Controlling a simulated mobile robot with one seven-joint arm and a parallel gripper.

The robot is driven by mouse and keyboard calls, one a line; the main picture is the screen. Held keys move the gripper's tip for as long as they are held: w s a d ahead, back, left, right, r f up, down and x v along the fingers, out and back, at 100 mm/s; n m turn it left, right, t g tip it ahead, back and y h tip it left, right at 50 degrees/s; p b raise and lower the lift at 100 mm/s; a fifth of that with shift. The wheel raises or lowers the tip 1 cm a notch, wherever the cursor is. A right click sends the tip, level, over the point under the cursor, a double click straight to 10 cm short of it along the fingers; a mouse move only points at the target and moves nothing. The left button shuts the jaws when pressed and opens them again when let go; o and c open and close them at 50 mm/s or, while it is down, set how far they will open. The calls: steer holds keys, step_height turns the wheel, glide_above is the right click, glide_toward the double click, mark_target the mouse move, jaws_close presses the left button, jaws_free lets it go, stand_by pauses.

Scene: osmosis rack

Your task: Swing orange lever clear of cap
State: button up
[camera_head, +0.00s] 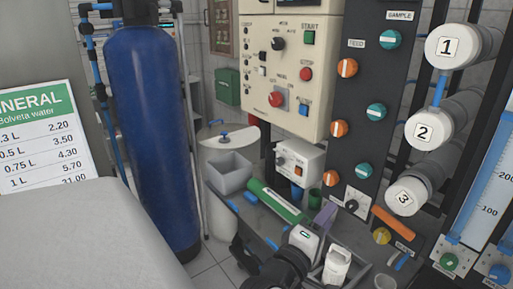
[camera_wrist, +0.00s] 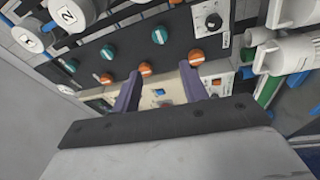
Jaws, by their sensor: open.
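The orange lever (camera_head: 393,222) is a flat bar at the lower right of the rack in the head view. It slopes down to the right. A round yellow cap (camera_head: 382,236) sits just below its left part; I cannot tell whether they touch. My gripper (camera_wrist: 162,82) is open in the wrist view, with two purple fingers spread apart and nothing seen between them. In the head view a purple part (camera_head: 325,215), likely one of its fingers, shows to the left of the lever, apart from it. I cannot clearly make out the lever or cap in the wrist view.
A dark panel (camera_head: 362,100) with orange and teal knobs stands above the lever. White numbered housings (camera_head: 424,132) jut out at right. A white switch box (camera_head: 300,162), a green tube (camera_head: 275,200) and a grey bin (camera_head: 230,172) are to the left. A blue tank (camera_head: 150,130) stands further left.

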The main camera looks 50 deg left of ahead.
steer(key=s+a+r+n+g+y, duration=0.1)
steer(key=s+a+r+y, duration=0.2)
steer(key=s+r+y, duration=0.3)
steer(key=s+a+r+g+y, duration=0.2)
steer(key=s+a+r+y, duration=0.2)
steer(key=r+y, duration=0.8)
steer(key=shift+s+a+r+n+g+y, duration=0.15)
steer(key=shift+s+r+n+g+y, duration=0.35)
steer(key=shift+s, duration=0.75)
steer(key=shift+f, duration=0.2)
